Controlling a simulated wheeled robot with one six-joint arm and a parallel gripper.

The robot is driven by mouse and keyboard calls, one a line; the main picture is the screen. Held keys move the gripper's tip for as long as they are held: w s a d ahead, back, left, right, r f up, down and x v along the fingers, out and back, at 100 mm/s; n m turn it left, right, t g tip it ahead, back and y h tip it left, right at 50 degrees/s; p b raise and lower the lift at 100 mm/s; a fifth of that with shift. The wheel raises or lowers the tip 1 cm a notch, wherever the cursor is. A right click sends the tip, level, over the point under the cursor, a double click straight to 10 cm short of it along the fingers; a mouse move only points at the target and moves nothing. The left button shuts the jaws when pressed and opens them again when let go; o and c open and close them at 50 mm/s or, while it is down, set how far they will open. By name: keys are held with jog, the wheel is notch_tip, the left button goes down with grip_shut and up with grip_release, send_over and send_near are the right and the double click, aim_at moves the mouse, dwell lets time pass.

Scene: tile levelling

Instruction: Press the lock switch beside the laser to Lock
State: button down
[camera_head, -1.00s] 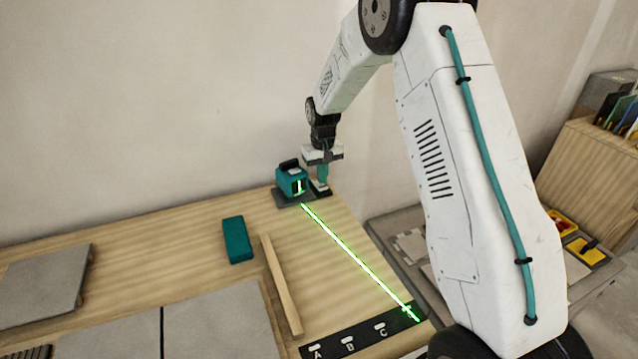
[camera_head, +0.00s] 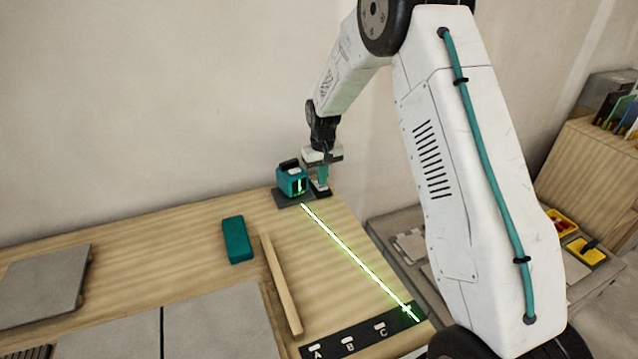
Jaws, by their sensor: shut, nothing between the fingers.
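The teal laser (camera_head: 292,181) sits on a dark base plate (camera_head: 285,199) at the far edge of the wooden table. It casts a bright green line along the table to the lettered strip. The lock switch (camera_head: 321,190) is a small pale and dark part on the plate, just right of the laser. My gripper (camera_head: 322,181) points down right over the switch, with its fingers shut and nothing held. The fingertips are at or just above the switch; I cannot tell whether they touch. The switch's position is too small and too covered to read.
A black strip marked A, B, C (camera_head: 350,341) lies at the table's front. A teal block (camera_head: 237,240) and a wooden stick (camera_head: 281,284) lie left of the green line. Grey tiles (camera_head: 215,325) cover the front left. The wall stands close behind the laser.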

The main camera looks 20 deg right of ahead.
jog(key=shift+f, duration=0.75)
jog(key=shift+r, duration=3.55)
